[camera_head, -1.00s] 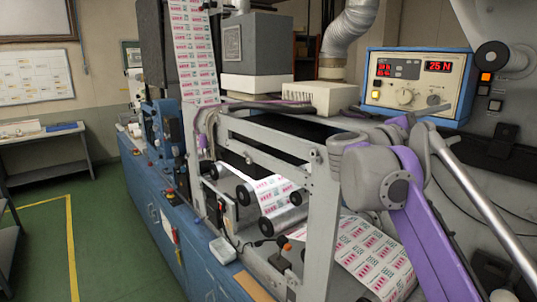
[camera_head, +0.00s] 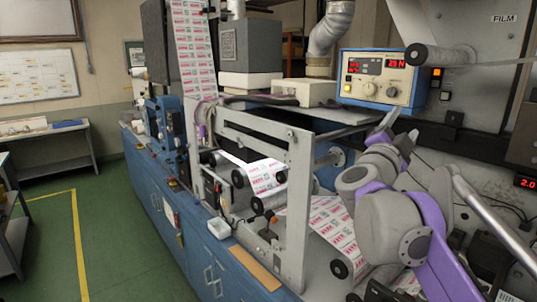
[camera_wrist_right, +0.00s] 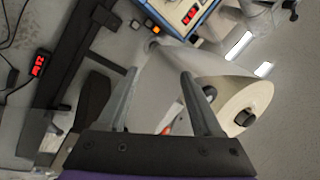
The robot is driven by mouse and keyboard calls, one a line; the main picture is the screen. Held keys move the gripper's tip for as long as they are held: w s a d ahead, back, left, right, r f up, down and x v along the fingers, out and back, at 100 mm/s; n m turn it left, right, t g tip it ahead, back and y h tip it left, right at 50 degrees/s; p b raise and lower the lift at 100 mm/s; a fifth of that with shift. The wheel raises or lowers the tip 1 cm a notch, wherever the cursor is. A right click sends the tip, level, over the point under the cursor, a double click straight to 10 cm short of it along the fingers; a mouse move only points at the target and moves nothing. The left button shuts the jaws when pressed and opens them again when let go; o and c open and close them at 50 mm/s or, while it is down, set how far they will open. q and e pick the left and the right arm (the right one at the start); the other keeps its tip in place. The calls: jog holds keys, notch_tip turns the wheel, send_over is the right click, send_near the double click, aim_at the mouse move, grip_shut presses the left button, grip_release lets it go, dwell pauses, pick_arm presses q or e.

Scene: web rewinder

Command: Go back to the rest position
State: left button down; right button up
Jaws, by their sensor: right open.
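My right arm comes in from the lower right of the head view, with grey joints and purple links. It is folded in front of the rewinder. Its right gripper (camera_wrist_right: 160,76) shows in the right wrist view with two grey fingers spread apart and nothing between them. In the head view the right gripper (camera_head: 401,126) is small and partly hidden by the arm, below the control box. My left gripper is not in view.
A control box (camera_head: 381,80) with red digits stands behind the arm. The rewinder's grey frame (camera_head: 297,205) and the printed label web (camera_head: 262,178) are to the left. A pale roll (camera_wrist_right: 258,97) lies beyond the fingers in the wrist view. Green floor (camera_head: 130,245) is open at left.

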jog(key=s+a+f+n+y, duration=0.3)
jog(key=a+f+n+y, duration=0.45)
jog(key=f, duration=0.45)
jog(key=s+a+f+n+y, duration=0.4)
jog(key=a+f+n+y, duration=0.3)
jog(key=f, duration=0.4)
jog(key=s+d+f+n+g, duration=0.2)
jog(key=s+f+g, duration=0.3)
jog(key=s+f, duration=0.5)
jog(key=s+d+f+n+g, duration=0.2)
jog(key=s+f+g, duration=0.3)
jog(key=s+f, duration=0.6)
notch_tip(320, 180, down, 8)
jog(key=shift+s+r+h, duration=0.2)
jog(key=shift+s+h, duration=0.05)
jog(key=shift+h, duration=0.1)
jog(key=shift+o, duration=0.2)
jog(key=shift+d, duration=0.1)
